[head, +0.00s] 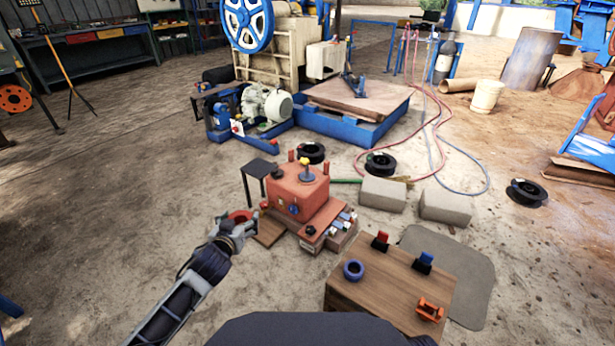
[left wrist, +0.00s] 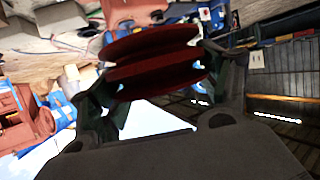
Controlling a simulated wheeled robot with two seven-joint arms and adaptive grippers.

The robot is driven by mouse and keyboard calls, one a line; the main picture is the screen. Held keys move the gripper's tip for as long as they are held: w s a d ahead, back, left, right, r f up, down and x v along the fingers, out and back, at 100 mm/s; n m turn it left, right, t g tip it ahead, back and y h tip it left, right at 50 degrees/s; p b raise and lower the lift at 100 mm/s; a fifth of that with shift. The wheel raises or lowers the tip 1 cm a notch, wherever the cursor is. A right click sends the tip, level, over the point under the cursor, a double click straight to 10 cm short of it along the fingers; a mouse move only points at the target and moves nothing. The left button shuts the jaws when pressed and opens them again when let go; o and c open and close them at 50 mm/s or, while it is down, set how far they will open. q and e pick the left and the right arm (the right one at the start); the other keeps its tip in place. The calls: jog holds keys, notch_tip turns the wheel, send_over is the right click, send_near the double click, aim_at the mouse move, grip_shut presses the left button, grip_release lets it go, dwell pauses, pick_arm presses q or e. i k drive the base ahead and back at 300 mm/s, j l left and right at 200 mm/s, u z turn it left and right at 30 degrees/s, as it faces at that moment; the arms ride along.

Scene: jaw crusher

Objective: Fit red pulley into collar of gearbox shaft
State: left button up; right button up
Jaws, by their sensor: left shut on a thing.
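The red pulley (head: 240,215) is held at the left of the gearbox. My left gripper (head: 237,224) is shut on it. In the left wrist view the grooved dark red pulley (left wrist: 155,62) sits between the two fingers. The orange-red gearbox (head: 298,190) stands on a low base at the middle, with a yellow-topped knob. The pulley is close to the gearbox's left side and looks apart from it. The gearbox (left wrist: 14,118) also shows at the left edge of the left wrist view. The shaft collar cannot be made out clearly. My right gripper is not in view.
A wooden table (head: 375,292) at the front right bears a blue ring (head: 353,269), red and blue upright pieces and an orange bracket. A small dark stand (head: 260,168) is behind the pulley. Concrete blocks (head: 382,194) lie right of the gearbox. Open ground lies left.

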aim_at(306, 176)
jog(key=i+j+z, duration=0.1)
jog(key=j, duration=0.2)
jog(key=i+j+z, duration=0.15)
jog(key=j, duration=0.2)
jog(key=i+j+z, duration=0.1)
jog(key=j, duration=0.2)
jog(key=i+j+z, duration=0.45)
jog(key=i+j, duration=0.2)
jog(key=j, duration=0.2)
jog(key=i+j+z, duration=0.4)
jog(key=i+j, duration=0.3)
jog(key=i, duration=0.05)
